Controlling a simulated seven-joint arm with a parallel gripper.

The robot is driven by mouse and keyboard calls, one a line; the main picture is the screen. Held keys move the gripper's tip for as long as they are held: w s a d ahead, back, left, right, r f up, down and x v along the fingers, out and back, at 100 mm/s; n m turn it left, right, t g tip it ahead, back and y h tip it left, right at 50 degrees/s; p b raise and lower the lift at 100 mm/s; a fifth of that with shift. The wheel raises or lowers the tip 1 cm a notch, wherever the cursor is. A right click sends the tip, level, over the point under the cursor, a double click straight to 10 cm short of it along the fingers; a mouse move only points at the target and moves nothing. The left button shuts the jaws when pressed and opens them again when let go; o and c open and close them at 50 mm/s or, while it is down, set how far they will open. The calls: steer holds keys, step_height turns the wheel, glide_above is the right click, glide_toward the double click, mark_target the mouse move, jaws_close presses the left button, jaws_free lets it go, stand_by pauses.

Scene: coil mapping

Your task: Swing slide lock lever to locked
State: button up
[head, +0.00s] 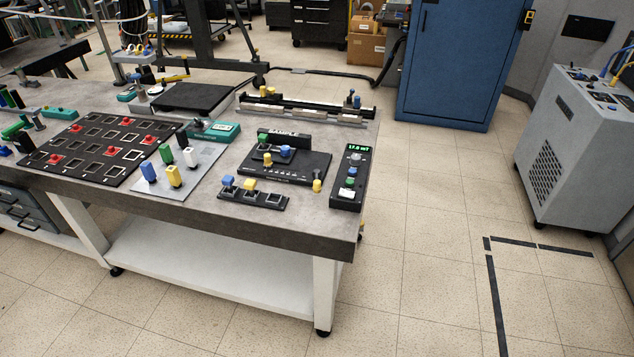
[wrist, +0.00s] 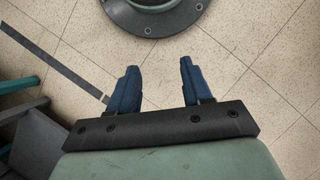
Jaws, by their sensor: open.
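A dark linear slide rail (head: 306,108) lies along the back right of the bench, with small yellow knobs near its left end and a blue upright part (head: 353,99) near its right end.
The grey bench (head: 222,219) also carries a black panel with red parts (head: 98,147), a plate of coloured blocks (head: 169,172), a row of holders (head: 252,198) and a meter box (head: 352,175). A blue cabinet (head: 455,60) and a grey machine (head: 580,145) stand to the right. Floor between is clear.

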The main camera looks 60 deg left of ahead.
steer(key=w+a+r+n+t, duration=0.1)
steer(key=w+a+r+t, duration=0.15)
steer(key=w+r, duration=0.7)
steer(key=w+a+r+n+t, duration=0.15)
steer(key=w+a+r, duration=0.35)
steer(key=w, duration=0.8)
steer(key=w+a+r+n, duration=0.1)
steer(key=w+a+r, duration=0.25)
steer(key=a, duration=0.45)
steer(key=w+a+r+n+t, duration=0.1)
steer(key=w+a+r, duration=0.1)
steer(key=a+r, duration=0.35)
steer(key=w+a+r+n, duration=0.1)
steer(key=w+a+r, duration=0.2)
steer(key=a, duration=0.6)
steer(key=s+a+r+n, duration=0.1)
steer(key=a+r, duration=0.2)
steer(key=a, duration=0.5)
steer(key=s+a+r+n, duration=0.1)
steer(key=a+r+n, duration=0.15)
steer(key=a, duration=0.55)
steer(key=n, duration=0.6)
glide_toward(317, 181)
step_height(317, 181, down, 10)
steer(key=shift+f, duration=0.2)
